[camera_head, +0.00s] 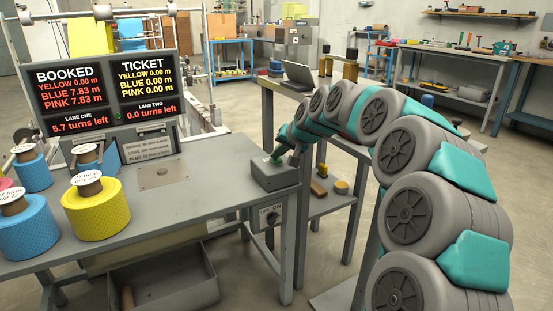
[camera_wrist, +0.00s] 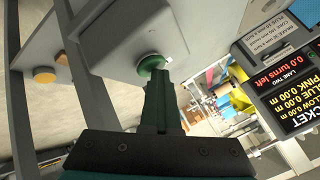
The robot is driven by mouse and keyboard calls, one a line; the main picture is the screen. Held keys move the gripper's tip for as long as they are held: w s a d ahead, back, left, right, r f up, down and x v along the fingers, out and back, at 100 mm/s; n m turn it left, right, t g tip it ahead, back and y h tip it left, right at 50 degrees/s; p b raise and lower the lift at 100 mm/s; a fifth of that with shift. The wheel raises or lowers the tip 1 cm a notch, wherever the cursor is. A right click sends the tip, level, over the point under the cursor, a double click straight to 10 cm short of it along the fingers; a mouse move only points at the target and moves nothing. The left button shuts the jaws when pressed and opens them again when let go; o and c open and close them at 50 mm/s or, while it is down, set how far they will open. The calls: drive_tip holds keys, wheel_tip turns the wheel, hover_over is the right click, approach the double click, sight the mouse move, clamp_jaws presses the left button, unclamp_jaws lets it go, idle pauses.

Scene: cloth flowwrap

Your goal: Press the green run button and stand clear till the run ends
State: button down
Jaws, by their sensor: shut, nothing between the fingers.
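The green run button (camera_wrist: 153,61) is a round cap on a grey box (camera_head: 276,177) at the right corner of the bench. My gripper (camera_head: 281,155) is over that box, pointing down at it. In the wrist view my gripper (camera_wrist: 157,82) is shut and empty, its fingertips right at the button's edge; I cannot tell whether they touch it. The display board (camera_head: 103,86) shows BOOKED yellow 0.00, blue 7.83, pink 7.83 m and TICKET all 0.00 m. Lane one reads 5.7 turns left and lane two 0.0 turns left.
Yellow (camera_head: 96,207) and blue (camera_head: 28,229) rolls stand on the bench (camera_head: 190,200) at left. An open grey bin (camera_head: 160,283) is below it. A control with a knob (camera_head: 270,217) hangs under the box. A side table with a laptop (camera_head: 298,75) stands behind my arm.

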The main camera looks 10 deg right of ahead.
sight(277, 161)
drive_tip(key=shift+s+a+f, duration=0.1)
drive_tip(key=shift+f, duration=0.35)
drive_tip(key=shift+r+p, duration=1.3)
drive_tip(key=shift+r, duration=2.05)
drive_tip(key=c, duration=1.5)
unclamp_jaws()
